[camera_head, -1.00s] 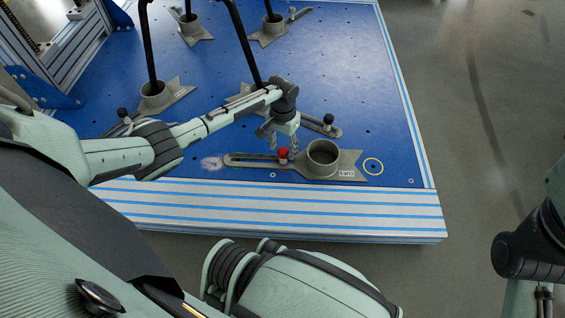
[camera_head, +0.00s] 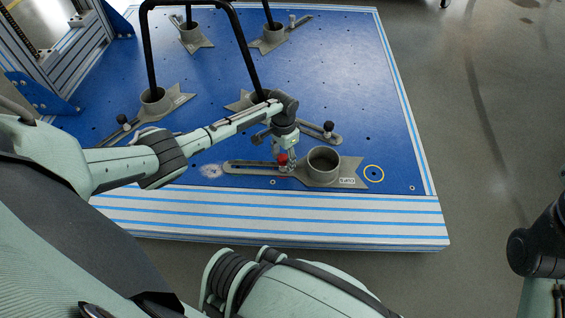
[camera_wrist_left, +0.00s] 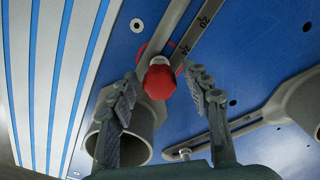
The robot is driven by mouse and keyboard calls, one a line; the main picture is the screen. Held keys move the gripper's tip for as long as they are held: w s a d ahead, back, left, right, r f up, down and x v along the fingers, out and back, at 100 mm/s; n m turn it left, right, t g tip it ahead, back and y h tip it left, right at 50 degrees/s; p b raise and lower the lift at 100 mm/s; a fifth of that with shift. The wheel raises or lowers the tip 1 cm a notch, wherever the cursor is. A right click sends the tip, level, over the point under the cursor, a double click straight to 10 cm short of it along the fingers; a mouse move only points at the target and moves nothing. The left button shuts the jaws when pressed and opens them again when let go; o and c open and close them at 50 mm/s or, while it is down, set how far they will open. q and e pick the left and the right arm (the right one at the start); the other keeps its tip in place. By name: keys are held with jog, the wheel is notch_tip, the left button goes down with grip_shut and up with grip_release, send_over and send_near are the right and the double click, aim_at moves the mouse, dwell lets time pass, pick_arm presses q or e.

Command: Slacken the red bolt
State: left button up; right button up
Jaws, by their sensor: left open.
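The red bolt (camera_head: 282,159) stands in the slot of the grey slotted bracket (camera_head: 245,167) near the front edge of the blue board. My left gripper (camera_head: 286,157) is right at the bolt, pointing down. In the left wrist view its two fingers (camera_wrist_left: 160,88) are open, one on each side of the bolt head, with gaps visible. Contact cannot be told. My right gripper is not in view; only part of my right arm shows at the right edge.
The bracket's round cup (camera_head: 323,161) stands just right of the bolt. Other brackets with black-knobbed bolts (camera_head: 328,126) and a black tubular frame (camera_head: 237,40) stand behind. The board's right side is mostly clear.

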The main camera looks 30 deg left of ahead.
pick_arm(q)
jog(key=shift+m, duration=0.4)
jog(key=m, duration=0.3)
jog(key=shift+m, duration=0.4)
grip_shut()
jog(key=shift+d+r+n+p, duration=0.1)
jog(key=shift+r+n+p, duration=0.05)
jog(key=shift+n+p, duration=1.05)
jog(key=shift+n, duration=0.6)
jog(key=shift+f+n, duration=0.2)
jog(key=shift+n, duration=0.1)
